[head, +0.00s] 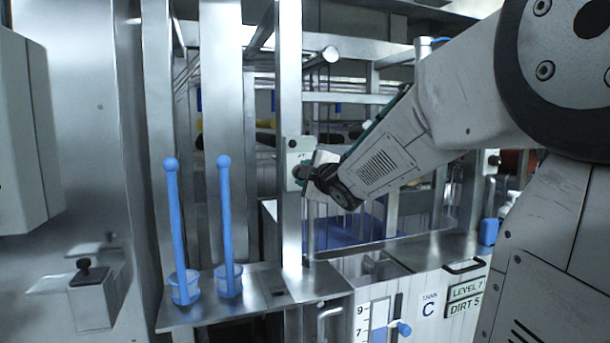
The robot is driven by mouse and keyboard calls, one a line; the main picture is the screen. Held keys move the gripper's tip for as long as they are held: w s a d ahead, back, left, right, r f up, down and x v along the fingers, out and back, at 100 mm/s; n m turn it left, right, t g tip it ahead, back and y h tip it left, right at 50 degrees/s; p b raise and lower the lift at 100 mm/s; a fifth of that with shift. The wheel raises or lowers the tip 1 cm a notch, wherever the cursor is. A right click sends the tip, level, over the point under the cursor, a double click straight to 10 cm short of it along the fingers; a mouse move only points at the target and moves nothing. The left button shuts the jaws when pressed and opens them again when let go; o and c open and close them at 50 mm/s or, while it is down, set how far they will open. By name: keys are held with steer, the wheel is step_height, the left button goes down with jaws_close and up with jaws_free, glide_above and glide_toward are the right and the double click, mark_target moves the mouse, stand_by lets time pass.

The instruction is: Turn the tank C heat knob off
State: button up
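My gripper (308,173) is at the end of my arm, which reaches in from the right. Its tip is up against a small pale control box (299,147) on a steel post. The heat knob cannot be made out; my gripper covers the lower part of the box. The fingers are small and dark here, so I cannot tell whether they are open or shut on something. Tank C, marked by a white "TANK C" label (428,305), stands below and to the right of the box.
Two blue-handled dippers stand in cups, one left (174,225) and one right (225,220), on a steel shelf (200,315) left of the post. Signs reading "LEVEL 7" (467,290) and "DIRT 5" (465,307) are on the tank front. Steel posts and rails crowd the back.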

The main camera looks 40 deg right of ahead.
steer(key=n, duration=0.4)
steer(key=shift+a+n+g, duration=0.1)
steer(key=shift+n+g, duration=0.2)
steer(key=shift+n, duration=0.1)
steer(key=shift+h, duration=0.4)
steer(key=o, duration=1)
steer(key=v, duration=0.7)
steer(key=shift+s+r, duration=0.1)
steer(key=shift+s, duration=0.3)
